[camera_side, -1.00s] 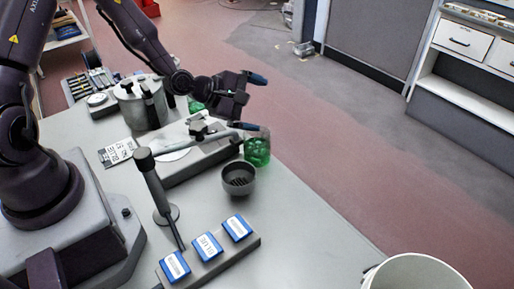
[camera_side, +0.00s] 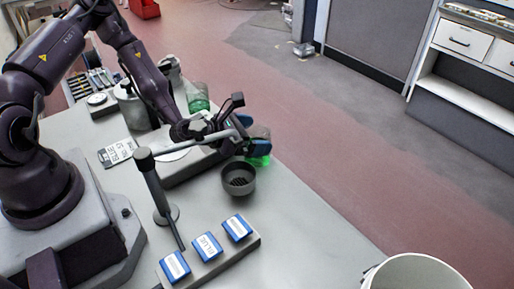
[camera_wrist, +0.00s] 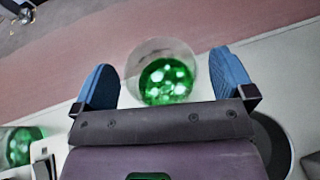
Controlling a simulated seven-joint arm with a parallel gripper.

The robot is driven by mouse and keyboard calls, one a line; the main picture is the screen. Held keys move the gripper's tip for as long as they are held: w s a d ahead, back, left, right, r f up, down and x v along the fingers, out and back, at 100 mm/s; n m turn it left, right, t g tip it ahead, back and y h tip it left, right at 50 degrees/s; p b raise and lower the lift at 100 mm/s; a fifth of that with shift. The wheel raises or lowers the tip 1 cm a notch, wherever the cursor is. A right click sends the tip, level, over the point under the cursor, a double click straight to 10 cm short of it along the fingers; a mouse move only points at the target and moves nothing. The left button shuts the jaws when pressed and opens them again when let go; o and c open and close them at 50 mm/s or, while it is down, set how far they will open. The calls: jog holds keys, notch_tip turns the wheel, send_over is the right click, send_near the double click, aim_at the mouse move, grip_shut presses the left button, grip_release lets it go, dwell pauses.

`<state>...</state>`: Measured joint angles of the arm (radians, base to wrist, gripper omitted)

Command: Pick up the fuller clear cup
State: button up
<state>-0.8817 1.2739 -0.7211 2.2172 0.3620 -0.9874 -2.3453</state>
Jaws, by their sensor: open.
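A clear cup with green contents (camera_wrist: 166,78) is between the two blue fingertips of my open gripper (camera_wrist: 165,66) in the wrist view, with a gap on each side. In the side view this cup (camera_side: 261,159) is partly hidden behind my gripper (camera_side: 252,146) near the table's far edge. A second clear cup with green in it (camera_side: 198,103) stands farther back, beside my forearm. It shows cut off at the left of the wrist view (camera_wrist: 18,146). I cannot tell exactly how the two levels compare.
A dark bowl (camera_side: 238,180) stands just in front of the nearer cup. A dark post (camera_side: 146,162) with a long arm rises beside a grey plate device. Labelled blue blocks (camera_side: 207,246) sit on a grey bar. A white bucket (camera_side: 420,275) is at front right.

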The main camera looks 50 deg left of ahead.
jog(key=shift+w+d+f, duration=0.1)
jog(key=shift+w+f, duration=0.1)
jog(key=shift+w, duration=0.2)
jog(key=shift+c, duration=0.2)
jog(key=c, duration=1.1)
jog(key=shift+o, duration=0.3)
jog(key=shift+r, duration=0.2)
